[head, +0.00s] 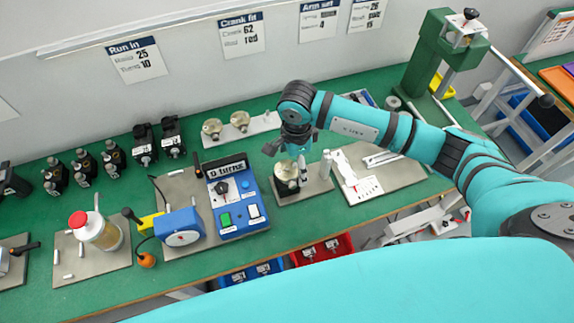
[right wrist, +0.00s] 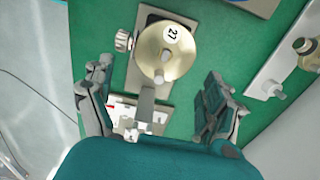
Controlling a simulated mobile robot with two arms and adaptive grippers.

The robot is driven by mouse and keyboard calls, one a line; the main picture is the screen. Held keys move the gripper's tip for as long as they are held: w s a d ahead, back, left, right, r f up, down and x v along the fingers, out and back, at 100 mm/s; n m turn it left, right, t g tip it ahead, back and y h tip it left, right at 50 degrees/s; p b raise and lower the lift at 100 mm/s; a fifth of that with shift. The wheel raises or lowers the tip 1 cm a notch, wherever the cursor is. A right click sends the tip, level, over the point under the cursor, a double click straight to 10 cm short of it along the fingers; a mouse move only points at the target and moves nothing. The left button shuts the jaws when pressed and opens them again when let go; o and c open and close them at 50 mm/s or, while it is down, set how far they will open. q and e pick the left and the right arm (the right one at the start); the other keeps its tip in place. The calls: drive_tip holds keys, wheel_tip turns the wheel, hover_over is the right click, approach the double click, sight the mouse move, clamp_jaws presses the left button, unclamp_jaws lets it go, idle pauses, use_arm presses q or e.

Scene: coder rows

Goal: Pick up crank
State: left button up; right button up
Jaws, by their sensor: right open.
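My right gripper (head: 290,150) hangs over a small grey plate in the middle of the bench. Its two fingers stand wide apart and empty in the right wrist view (right wrist: 155,76). Beyond and between the fingertips is a round brass disc marked 27 (right wrist: 166,49), with a grey bar towards the wrist; it looks like a crank. In the head view this brass part (head: 287,171) sits on a dark base below the gripper, partly covered by it. Two other brass parts (head: 212,127) (head: 239,119) stand on a pale plate behind. My left gripper is not in view.
A blue control box (head: 238,197) stands left of the small plate. A white holder (head: 362,188) lies to the right, and a green press (head: 437,52) stands at the back right. Several black units (head: 145,145) line the back left.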

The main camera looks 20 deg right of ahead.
drive_tip(key=shift+f, duration=0.45)
drive_tip(key=c, duration=1.4)
drive_tip(key=shift+r, duration=0.1)
